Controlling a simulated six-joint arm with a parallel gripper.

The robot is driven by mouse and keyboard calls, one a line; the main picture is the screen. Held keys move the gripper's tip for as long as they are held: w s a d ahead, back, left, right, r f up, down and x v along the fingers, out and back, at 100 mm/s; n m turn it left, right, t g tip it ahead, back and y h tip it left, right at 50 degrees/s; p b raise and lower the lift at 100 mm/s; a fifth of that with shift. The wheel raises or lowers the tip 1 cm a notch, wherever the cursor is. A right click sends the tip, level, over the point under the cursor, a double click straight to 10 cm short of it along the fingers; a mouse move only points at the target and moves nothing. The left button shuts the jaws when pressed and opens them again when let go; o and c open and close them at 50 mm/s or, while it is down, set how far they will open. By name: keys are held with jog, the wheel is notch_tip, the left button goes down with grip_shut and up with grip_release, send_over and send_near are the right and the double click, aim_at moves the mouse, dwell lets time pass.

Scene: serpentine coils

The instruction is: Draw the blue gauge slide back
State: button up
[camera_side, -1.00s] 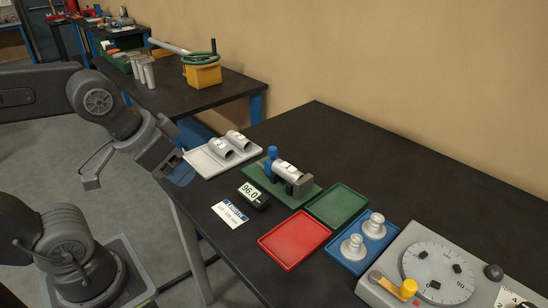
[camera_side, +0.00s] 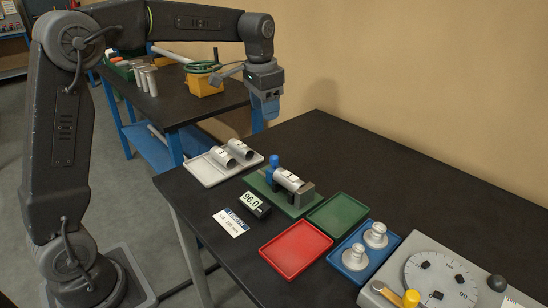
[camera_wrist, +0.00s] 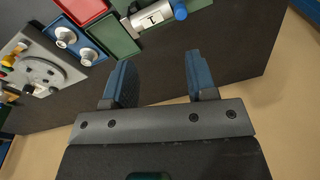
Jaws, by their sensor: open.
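The blue gauge slide (camera_side: 272,165) stands at the left end of a green gauge base (camera_side: 294,208) in the side view. A silver cylinder (camera_side: 287,180) marked 1 lies between it and a grey block (camera_side: 304,193) at the other end. The slide looks against or very near the cylinder; I cannot tell which. In the wrist view the blue slide (camera_wrist: 180,10) is at the top edge. My gripper (camera_side: 268,106) hangs well above the table, behind the gauge. Its blue fingers (camera_wrist: 160,72) are apart with nothing between them.
A display (camera_side: 254,203) reading 96.0 and a label card (camera_side: 230,222) lie before the gauge. A white tray (camera_side: 204,175) holds two cylinders. Red (camera_side: 295,250), green (camera_side: 338,214) and blue (camera_side: 340,265) trays and a dial device (camera_side: 408,255) stand to the right. The table behind is clear.

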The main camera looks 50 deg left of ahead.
jog(key=g, duration=0.1)
send_over(274, 157)
notch_tip(274, 157, down, 4)
jog(key=f, duration=0.1)
jog(key=shift+m, duration=0.4)
notch_tip(274, 157, down, 13)
jog(key=shift+w+a+f, duration=0.1)
jog(key=shift+f, duration=0.1)
grip_shut()
